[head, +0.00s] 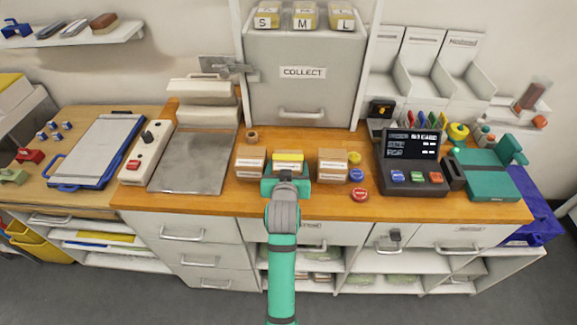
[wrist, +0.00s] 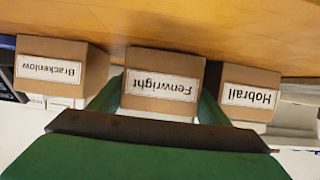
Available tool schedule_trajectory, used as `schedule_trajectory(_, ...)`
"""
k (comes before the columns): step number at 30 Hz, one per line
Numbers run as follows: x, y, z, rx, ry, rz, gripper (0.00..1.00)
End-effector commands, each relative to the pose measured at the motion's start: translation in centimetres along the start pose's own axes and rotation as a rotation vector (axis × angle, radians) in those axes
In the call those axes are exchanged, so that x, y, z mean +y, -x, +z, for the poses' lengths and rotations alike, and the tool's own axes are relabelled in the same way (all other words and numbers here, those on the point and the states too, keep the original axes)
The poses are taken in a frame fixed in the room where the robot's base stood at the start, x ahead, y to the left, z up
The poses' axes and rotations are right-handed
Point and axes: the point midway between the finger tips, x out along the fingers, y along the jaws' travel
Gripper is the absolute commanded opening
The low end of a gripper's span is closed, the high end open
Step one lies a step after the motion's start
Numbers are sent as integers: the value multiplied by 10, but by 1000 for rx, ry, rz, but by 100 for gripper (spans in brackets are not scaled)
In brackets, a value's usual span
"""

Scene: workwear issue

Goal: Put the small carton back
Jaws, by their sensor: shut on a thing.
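Three small brown cartons with white labels stand in a row on the wooden counter. The middle carton (head: 288,167) is labelled Fenwright in the wrist view (wrist: 163,82), where labels appear upside down. My gripper (head: 285,186) is shut on this carton, with a green finger on each side of it in the wrist view (wrist: 158,108). Something yellow shows at its top in the head view. I cannot tell whether it is clear of the counter.
The counter (head: 220,203) holds a metal plate (head: 196,160) at left and a dark till (head: 412,160) at right. Yellow, blue and red round pieces (head: 360,194) lie beside the right carton. A grey COLLECT cabinet (head: 303,90) stands behind.

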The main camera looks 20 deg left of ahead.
Motion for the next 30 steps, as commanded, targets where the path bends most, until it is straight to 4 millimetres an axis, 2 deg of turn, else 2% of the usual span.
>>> schedule_trajectory(1,1,0,1,0,-1,2,38)
schedule_trajectory(2,2,0,1,-1,-1,3,77)
schedule_trajectory(14,3,2,-3,1,-2,4,78)
schedule_trajectory(19,3,25,-2,1,-1,4,78)
schedule_trajectory(30,3,97,-2,0,-2,4,78)
